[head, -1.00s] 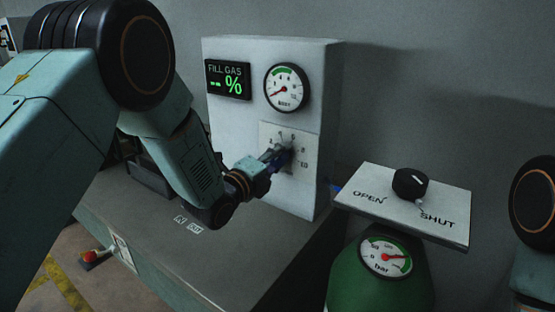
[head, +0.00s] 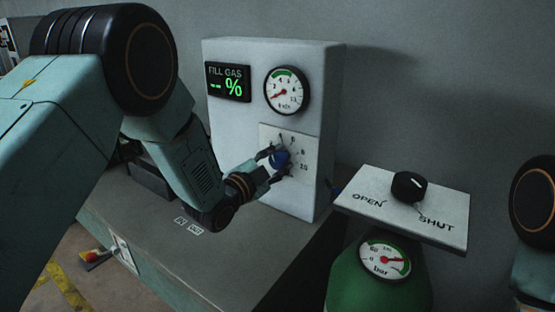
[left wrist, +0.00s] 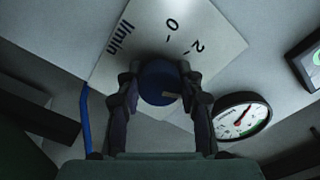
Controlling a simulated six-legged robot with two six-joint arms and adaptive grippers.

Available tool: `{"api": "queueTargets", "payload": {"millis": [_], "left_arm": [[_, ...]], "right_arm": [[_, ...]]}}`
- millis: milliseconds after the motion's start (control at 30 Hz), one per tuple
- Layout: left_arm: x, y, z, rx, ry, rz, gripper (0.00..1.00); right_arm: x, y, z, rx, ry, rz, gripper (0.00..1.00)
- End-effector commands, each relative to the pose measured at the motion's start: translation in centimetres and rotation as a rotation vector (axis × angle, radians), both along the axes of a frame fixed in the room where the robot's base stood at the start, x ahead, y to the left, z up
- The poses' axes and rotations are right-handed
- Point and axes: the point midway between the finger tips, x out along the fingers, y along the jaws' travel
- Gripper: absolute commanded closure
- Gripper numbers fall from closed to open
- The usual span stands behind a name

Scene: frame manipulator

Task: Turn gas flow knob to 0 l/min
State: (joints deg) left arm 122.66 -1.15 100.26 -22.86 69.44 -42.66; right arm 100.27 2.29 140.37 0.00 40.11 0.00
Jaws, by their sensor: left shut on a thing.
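The blue gas flow knob (head: 280,159) sits on a white scale plate (head: 303,148) on the front of the white box. In the left wrist view the knob (left wrist: 160,84) has a pale mark low on its right side, and the plate (left wrist: 215,45) reads "0", "2" and "l/min". My left gripper (head: 277,160) is at the knob, with one finger on each side of it. In the left wrist view my left gripper (left wrist: 158,82) is shut on the knob. The knob's base is partly hidden by the fingers. My right gripper is not in view.
A FILL GAS display (head: 228,82) reads "-- %", beside a round gauge (head: 287,90). At right, a black knob (head: 409,186) stands on an OPEN/SHUT plate (head: 440,205) above a green cylinder (head: 375,285) with a bar gauge (head: 384,259). The grey bench top (head: 230,260) in front is mostly clear.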

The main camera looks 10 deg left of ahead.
Motion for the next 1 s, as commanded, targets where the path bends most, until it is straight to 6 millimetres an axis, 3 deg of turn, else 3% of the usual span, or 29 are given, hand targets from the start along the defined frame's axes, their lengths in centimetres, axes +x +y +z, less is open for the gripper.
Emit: {"api": "queueTargets", "payload": {"millis": [1000], "left_arm": [[-0.1,-0.1,-0.1,-0.893,0.370,0.001,0.94]], "right_arm": [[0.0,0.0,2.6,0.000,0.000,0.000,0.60]]}}
